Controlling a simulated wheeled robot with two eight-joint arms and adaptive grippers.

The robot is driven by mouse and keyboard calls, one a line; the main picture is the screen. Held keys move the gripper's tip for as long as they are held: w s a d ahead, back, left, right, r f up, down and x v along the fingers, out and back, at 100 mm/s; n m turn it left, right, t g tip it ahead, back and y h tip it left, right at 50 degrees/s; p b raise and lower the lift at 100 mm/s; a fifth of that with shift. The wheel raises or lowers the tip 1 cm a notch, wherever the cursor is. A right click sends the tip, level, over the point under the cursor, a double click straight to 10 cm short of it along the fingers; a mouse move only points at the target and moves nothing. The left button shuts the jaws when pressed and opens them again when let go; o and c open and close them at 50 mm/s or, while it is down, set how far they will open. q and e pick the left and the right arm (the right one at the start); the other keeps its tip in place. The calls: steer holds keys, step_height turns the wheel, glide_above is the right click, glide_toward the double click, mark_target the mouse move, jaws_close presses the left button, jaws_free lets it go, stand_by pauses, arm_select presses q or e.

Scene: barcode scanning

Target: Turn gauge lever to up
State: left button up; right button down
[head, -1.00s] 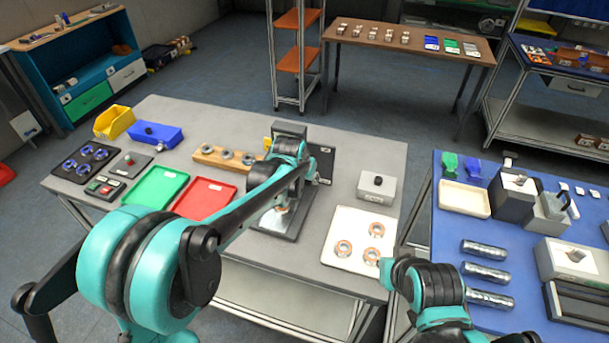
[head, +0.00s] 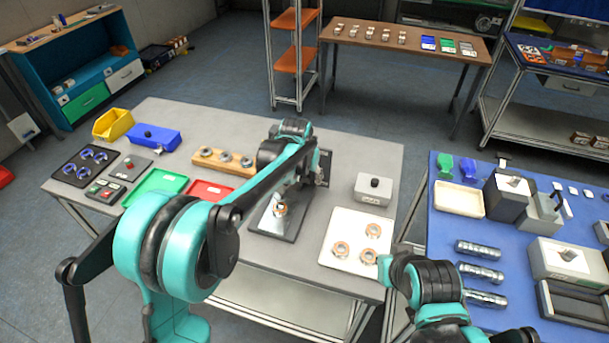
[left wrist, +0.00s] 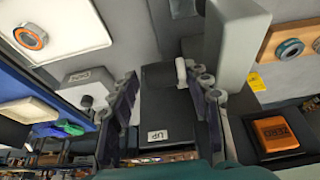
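The gauge has a dark base (head: 290,225) on the grey table, with a copper-coloured ring part (head: 280,210) on it. In the left wrist view its dark panel (left wrist: 160,108) carries a white "UP" label (left wrist: 157,135), and a short pale knob, apparently the lever's end (left wrist: 181,72), stands beside the right finger. My left gripper (left wrist: 162,92) is open, with its fingers apart on either side of the panel. I cannot tell whether a finger touches the knob. In the head view my left arm hides most of the gauge's upper part.
A grey box with a black knob (head: 375,190) and a white tray (head: 333,258) of copper rings stand right of the gauge. A wooden ring holder (head: 236,168) and a red tray (head: 207,189) are left. My right arm is at the table's right front corner.

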arm_select(q)
steer(key=shift+d, duration=0.1)
steer(key=shift+a, duration=0.2)
steer(key=shift+r, duration=0.1)
steer(key=v, duration=1.2)
steer(key=s+a+f+n+t+b, duration=0.2)
steer(key=s+a+f+b, duration=0.15)
steer(key=s+a, duration=0.9)
steer(key=s+a+f+b, duration=0.1)
steer(key=s+a+f, duration=0.1)
steer(key=s+f, duration=0.3)
steer(key=s+a+f+n+t+y+b, duration=0.1)
steer(key=s+f, duration=0.3)
steer(key=s, duration=0.5)
steer(key=shift+a+f+n+b, duration=0.3)
steer(key=shift+a+f+b, duration=0.1)
steer(key=shift+a+b, duration=0.4)
